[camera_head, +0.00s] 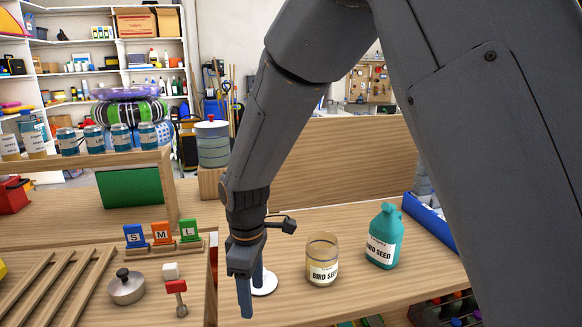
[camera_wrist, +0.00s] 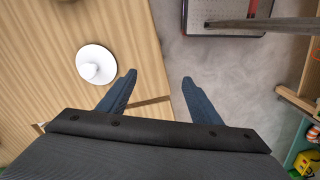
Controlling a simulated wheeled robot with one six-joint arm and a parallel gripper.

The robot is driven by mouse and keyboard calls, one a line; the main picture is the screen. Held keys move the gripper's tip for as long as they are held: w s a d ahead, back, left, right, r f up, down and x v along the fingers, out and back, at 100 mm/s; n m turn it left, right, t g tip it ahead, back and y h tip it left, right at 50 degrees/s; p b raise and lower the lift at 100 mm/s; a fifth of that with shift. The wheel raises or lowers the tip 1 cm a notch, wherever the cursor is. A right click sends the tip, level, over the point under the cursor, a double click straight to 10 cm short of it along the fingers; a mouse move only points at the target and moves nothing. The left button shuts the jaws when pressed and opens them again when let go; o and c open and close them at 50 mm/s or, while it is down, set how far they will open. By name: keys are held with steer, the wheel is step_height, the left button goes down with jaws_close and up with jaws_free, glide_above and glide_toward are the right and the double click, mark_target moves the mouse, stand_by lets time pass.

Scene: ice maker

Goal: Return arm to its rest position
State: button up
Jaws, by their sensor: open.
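My arm reaches down from the top right in the head view, with my gripper (camera_head: 252,290) pointing down near the front edge of the wooden counter. In the wrist view my gripper (camera_wrist: 158,82) has its two blue-grey fingers spread wide with nothing between them. A round white lid-like piece with a knob (camera_wrist: 96,65) lies on the counter left of the fingers. In the head view this white piece (camera_head: 265,283) is partly hidden behind my gripper. An open jar labelled bird seed (camera_head: 322,262) stands to the right of my gripper, apart from it.
A teal bird seed bottle (camera_head: 384,238) stands right of the jar. A small pot with a lid (camera_head: 126,288), S, M, L blocks (camera_head: 162,234) and a wooden rack (camera_head: 55,287) are at left. A water dispenser (camera_head: 212,145) stands behind. Floor (camera_wrist: 215,85) shows past the counter edge.

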steer(key=s+d+r+m, duration=0.1)
steer(key=s+d+m, duration=0.3)
steer(key=d+m, duration=0.4)
steer(key=s+d+r+m+t, duration=0.1)
steer(key=s+d+m, duration=0.4)
steer(key=d, duration=1.5)
steer(key=m, duration=0.3)
steer(key=shift+s, duration=0.2)
